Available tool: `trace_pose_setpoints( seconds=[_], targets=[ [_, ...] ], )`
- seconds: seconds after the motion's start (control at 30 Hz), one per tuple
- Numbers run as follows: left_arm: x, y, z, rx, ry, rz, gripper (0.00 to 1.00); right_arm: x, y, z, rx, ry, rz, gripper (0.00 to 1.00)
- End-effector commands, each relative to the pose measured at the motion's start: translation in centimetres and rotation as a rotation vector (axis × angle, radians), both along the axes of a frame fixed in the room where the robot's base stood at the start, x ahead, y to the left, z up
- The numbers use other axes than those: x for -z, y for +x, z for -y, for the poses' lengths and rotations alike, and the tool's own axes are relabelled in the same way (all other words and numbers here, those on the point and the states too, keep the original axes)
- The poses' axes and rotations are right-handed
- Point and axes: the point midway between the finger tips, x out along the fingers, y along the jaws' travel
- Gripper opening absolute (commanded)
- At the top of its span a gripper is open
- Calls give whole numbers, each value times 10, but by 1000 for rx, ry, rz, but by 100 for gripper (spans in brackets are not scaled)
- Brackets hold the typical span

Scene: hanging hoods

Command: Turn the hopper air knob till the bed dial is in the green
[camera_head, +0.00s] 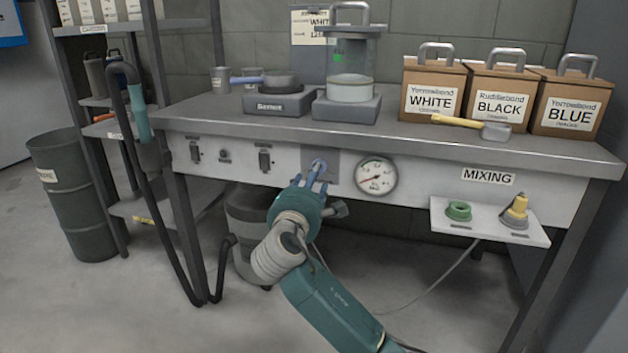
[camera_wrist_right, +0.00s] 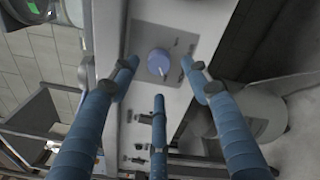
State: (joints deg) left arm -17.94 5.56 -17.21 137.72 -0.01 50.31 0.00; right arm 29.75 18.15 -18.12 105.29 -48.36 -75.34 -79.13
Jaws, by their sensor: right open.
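The hopper air knob (camera_wrist_right: 158,62) is a round blue-grey knob with a white mark on a grey plate. In the head view the knob (camera_head: 318,165) is partly hidden by my fingers. My right gripper (camera_head: 314,178) is in front of it. In the right wrist view the blue fingers of my right gripper (camera_wrist_right: 160,75) are spread, with the knob between and beyond their tips; I see no clear contact. The round white dial (camera_head: 376,175) is just right of the knob; its needle points left and slightly down, and its coloured bands are too small to read surely. My left gripper is not in view.
A bucket (camera_head: 250,225) stands below.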

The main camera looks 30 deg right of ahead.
Motion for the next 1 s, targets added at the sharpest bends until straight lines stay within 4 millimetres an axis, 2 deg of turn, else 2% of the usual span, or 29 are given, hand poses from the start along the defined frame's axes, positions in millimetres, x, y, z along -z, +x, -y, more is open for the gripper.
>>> trace_pose_setpoints(
  seconds=[0.1,0.23,0.63,0.83,0.87,1.0],
  targets=[
    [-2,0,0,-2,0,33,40,3,15,15,1,0,0,47],
    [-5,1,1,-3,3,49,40,2,25,25,0,0,0,47],
    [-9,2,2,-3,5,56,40,0,31,30,-1,2,0,47],
    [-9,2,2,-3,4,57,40,1,31,29,-2,2,-1,7],
    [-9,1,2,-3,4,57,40,1,31,29,-2,2,-1,3],
    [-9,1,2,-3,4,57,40,2,31,29,-3,4,-2,3]
  ],
)
